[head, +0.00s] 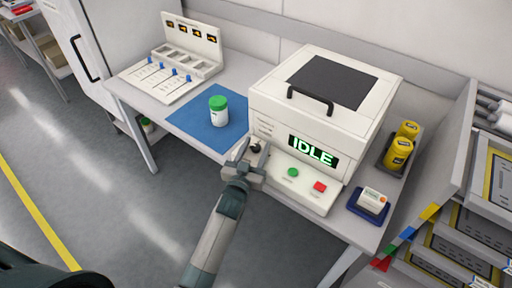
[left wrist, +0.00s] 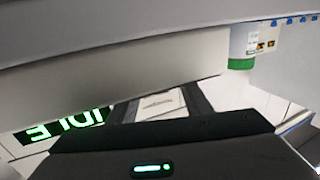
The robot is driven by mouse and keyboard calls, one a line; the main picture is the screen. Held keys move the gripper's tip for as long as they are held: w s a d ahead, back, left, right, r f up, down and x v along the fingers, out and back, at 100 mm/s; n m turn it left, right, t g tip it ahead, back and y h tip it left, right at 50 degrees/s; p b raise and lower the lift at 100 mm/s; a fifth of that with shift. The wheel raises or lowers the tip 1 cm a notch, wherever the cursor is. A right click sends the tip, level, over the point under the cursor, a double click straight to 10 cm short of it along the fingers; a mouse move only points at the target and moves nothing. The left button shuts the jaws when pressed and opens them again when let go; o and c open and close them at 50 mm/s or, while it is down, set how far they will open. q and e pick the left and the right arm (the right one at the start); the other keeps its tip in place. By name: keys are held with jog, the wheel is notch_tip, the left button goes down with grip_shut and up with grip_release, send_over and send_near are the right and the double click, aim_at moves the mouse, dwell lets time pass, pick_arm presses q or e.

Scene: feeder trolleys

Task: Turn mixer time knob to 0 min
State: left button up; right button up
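The mixer (head: 350,125) is a white box with a dark lid panel and a black handle, standing on the bench. Its green display (head: 313,151) reads IDLE and shows upside down in the left wrist view (left wrist: 62,127). A small dark knob (head: 255,148) is at the left end of its front panel, partly hidden by my left gripper (head: 252,160). The gripper is at the knob with its two fingers apart, one on each side. I cannot tell whether they touch it. The knob's setting is too small to read. My right gripper is not in view.
A green button (head: 292,172) and a red button (head: 319,187) lie right of the knob. A green-lidded jar (head: 218,111) stands on a blue mat (head: 185,120) to the left. A blue tray with a white container (head: 373,199) and yellow jars (head: 398,154) are at right.

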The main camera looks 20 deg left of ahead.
pick_arm(q)
jog(key=shift+s+f, duration=0.1)
jog(key=shift+s, duration=0.4)
jog(key=s+b, duration=0.3)
jog(key=s, duration=1.3)
jog(key=shift+s+a, duration=0.25)
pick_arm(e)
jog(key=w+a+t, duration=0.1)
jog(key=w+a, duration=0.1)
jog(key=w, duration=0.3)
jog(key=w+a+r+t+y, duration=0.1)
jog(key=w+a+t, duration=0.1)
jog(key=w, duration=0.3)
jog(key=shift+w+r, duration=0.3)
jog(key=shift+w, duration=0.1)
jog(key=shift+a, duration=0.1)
